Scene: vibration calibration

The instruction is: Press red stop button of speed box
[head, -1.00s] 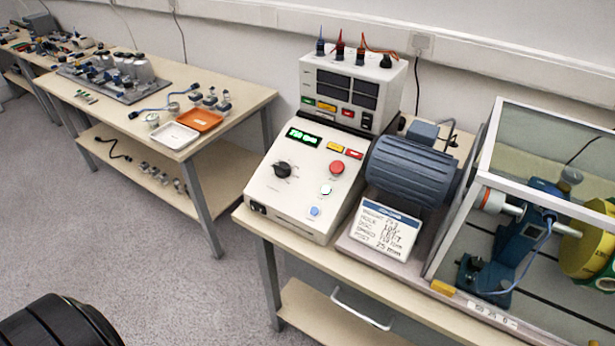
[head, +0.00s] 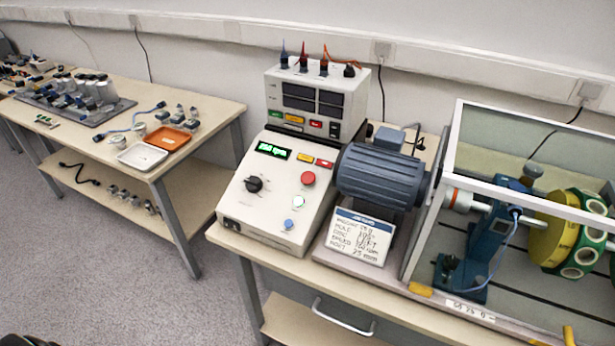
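The speed box (head: 262,205) is a cream sloped console on the near bench. Its green display (head: 273,152) is lit; the digits are blurred. The round red stop button (head: 308,178) sits on the right of the sloped face. A black knob (head: 254,184) is to its left, and a white button (head: 298,202) and a blue button (head: 288,224) are below it. Neither of my grippers is in view. A small dark shape at the bottom left edge is too cut off to identify.
Right of the box stand a blue-grey motor (head: 381,174), a white label card (head: 357,237) and a clear-sided enclosure (head: 455,150) with a yellow-green disc (head: 552,226). A meter unit (head: 315,105) stands behind. Another bench (head: 85,146) is at left. The floor (head: 90,270) between is clear.

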